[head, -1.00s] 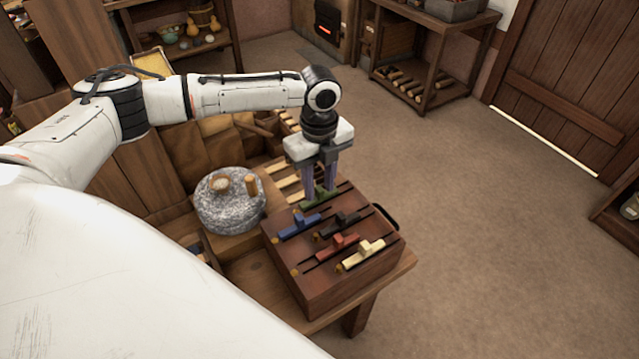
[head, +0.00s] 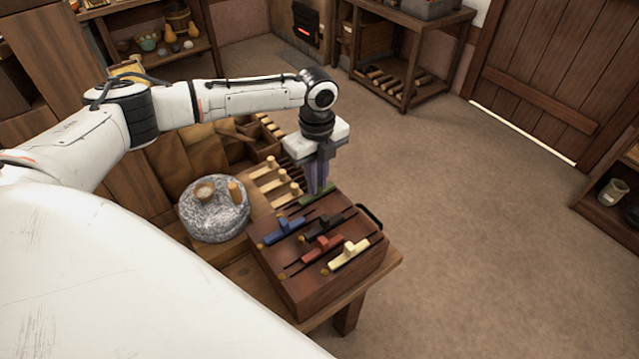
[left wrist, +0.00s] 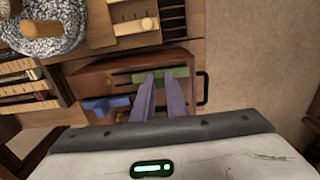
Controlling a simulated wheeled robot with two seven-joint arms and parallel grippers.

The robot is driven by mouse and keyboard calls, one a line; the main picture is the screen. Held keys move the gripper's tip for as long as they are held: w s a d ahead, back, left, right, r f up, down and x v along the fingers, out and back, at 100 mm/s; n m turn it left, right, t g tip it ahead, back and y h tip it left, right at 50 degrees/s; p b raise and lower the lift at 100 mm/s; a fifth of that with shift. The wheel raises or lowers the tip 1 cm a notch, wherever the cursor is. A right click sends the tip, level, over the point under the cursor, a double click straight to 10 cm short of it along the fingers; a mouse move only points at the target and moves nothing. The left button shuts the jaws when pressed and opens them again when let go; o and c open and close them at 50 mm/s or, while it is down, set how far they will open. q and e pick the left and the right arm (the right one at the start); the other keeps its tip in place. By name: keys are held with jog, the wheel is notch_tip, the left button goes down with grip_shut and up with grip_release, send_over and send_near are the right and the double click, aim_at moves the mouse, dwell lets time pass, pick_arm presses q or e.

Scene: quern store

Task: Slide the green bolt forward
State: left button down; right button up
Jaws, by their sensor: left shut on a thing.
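The green bolt (head: 318,195) lies in the farthest slot of a dark red-brown wooden box (head: 285,282). It also shows in the left wrist view (left wrist: 181,72). My left gripper (head: 318,188) points down from above, its purple-grey fingers shut on the green bolt and partly hiding it. In the left wrist view the fingers (left wrist: 160,80) reach the bolt. My right gripper is not in view.
Blue (head: 284,231), black (head: 323,226), red (head: 322,248) and cream (head: 349,254) bolts sit in neighbouring slots. A black handle (head: 371,214) sticks out at the box's right side. A grey stone quern (head: 214,222) stands to the left. Open floor lies right.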

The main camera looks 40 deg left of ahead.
aim_at(319, 184)
pick_arm(q)
jog(key=shift+w+d+r, duration=0.1)
jog(key=shift+w+r, duration=0.05)
jog(key=shift+w, duration=0.05)
jog(key=c, duration=1.8)
grip_release()
jog(key=shift+w, duration=0.1)
jog(key=shift+o, duration=0.2)
notch_tip(319, 184, up, 10)
